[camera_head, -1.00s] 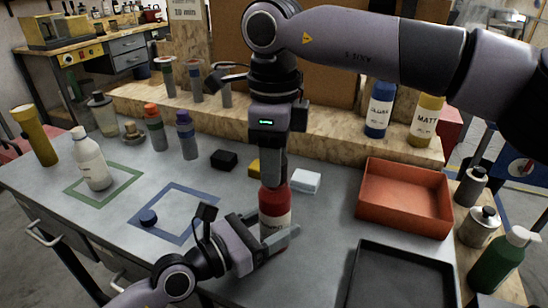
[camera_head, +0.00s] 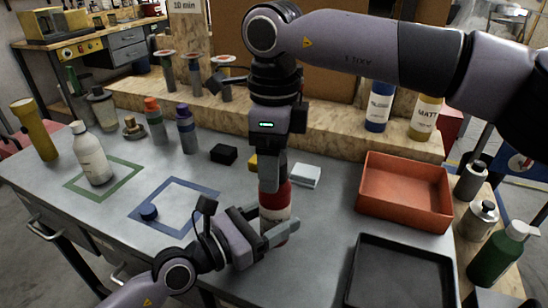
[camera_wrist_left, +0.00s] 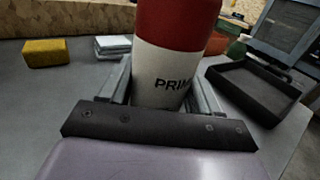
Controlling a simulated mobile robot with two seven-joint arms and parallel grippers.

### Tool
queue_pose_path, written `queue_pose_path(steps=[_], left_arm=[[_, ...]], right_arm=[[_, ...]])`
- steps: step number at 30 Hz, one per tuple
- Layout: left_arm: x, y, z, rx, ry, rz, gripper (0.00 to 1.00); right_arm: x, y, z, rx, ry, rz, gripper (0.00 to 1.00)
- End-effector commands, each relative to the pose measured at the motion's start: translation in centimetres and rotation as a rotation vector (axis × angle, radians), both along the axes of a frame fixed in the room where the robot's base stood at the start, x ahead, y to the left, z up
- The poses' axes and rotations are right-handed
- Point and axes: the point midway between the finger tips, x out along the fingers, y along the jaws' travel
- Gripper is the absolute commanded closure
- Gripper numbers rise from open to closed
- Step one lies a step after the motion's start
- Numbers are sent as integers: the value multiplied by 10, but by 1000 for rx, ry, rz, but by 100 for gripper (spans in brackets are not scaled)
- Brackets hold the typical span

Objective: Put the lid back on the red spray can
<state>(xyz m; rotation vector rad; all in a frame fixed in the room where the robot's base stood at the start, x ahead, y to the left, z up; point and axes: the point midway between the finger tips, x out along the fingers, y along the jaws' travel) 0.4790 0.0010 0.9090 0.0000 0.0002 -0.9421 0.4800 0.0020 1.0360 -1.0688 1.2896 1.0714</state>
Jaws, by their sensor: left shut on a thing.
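The red spray can (camera_head: 275,202), red with a white label band, stands upright near the front of the workbench. My left gripper (camera_head: 272,236) is shut around its lower part. In the left wrist view the can (camera_wrist_left: 172,60) sits between both fingers, with "PRIM" readable on the label and its top out of frame. My right gripper (camera_head: 270,182) points straight down at the top of the can. Its fingertips overlap the can's top, so I cannot tell whether they hold anything. I cannot make out the lid or the nozzle.
A small blue cap (camera_head: 148,212) lies at the blue taped square (camera_head: 196,187). A white bottle (camera_head: 90,155) stands in the green square. A black block (camera_head: 223,154) and a pale block (camera_head: 305,176) lie behind the can. An orange bin (camera_head: 405,212) and black tray (camera_head: 362,270) are right.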

Motion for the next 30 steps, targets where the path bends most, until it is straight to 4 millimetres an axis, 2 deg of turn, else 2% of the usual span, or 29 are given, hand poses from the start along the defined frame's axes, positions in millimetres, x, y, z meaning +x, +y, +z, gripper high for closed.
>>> queue_pose_path(steps=[5,8,18,21,25,30], left_arm=[[0,0,1,-2,-1,0,92],[0,0,1,-2,-1,0,92],[0,0,1,-2,-1,0,92],[0,0,1,-2,-1,0,92],[0,0,1,-2,-1,0,92],[0,0,1,-2,-1,0,92]], right_arm=[[0,0,4,1,0,0,30],[0,1,15,3,-3,-1,30],[0,0,88,1,-3,-2,30],[0,1,102,1,-2,-1,30],[0,0,114,0,0,-1,30],[0,0,120,0,0,1,30]])
